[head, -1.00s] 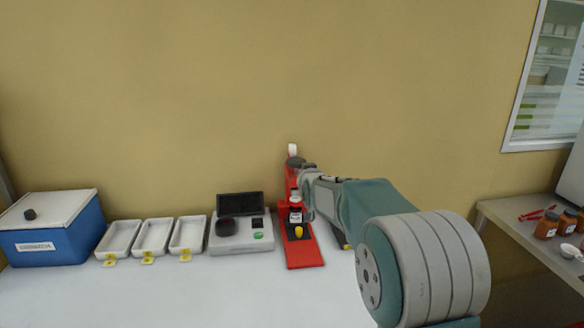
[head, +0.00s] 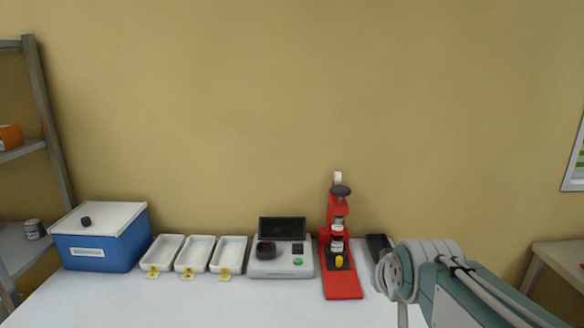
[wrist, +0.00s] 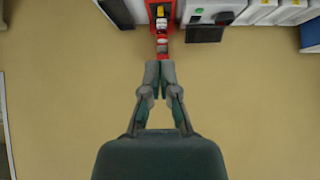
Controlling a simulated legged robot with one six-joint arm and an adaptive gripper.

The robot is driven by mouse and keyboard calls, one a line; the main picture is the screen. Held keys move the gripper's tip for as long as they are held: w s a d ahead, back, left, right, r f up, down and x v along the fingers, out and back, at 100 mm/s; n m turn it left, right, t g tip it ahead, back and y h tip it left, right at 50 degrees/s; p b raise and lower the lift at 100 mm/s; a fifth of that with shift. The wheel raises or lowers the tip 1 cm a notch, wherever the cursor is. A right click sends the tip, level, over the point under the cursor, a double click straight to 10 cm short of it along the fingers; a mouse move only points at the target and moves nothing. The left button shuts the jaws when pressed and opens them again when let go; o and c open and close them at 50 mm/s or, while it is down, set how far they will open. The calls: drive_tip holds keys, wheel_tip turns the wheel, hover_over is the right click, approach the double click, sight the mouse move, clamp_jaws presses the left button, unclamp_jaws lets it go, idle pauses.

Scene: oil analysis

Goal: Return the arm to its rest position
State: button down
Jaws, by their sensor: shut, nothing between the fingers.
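My arm shows at the lower right of the head view, folded back from the bench; the gripper's fingers are not seen there. In the wrist view my gripper (wrist: 160,72) is shut with its fingertips together and nothing between them. Beyond the tips is the red press stand (wrist: 162,48), which also shows in the head view (head: 343,284). A small bottle with a white label (head: 337,241) stands in the press, and a yellow piece (head: 339,261) is in front of it. The gripper looks apart from the stand.
Left of the press on the white bench (head: 210,305) are a grey device with a dark screen (head: 282,264), three white trays (head: 228,252) with yellow tags and a blue box with a white lid (head: 100,245). A shelf rack (head: 45,120) stands at the far left.

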drive_tip(key=s+f+g, duration=0.1)
drive_tip(key=s+f, duration=0.2)
drive_tip(key=s, duration=0.5)
drive_tip(key=s+f+g, duration=0.2)
drive_tip(key=s+f, duration=0.1)
drive_tip(key=s, duration=0.6)
drive_tip(key=shift+f, duration=0.15)
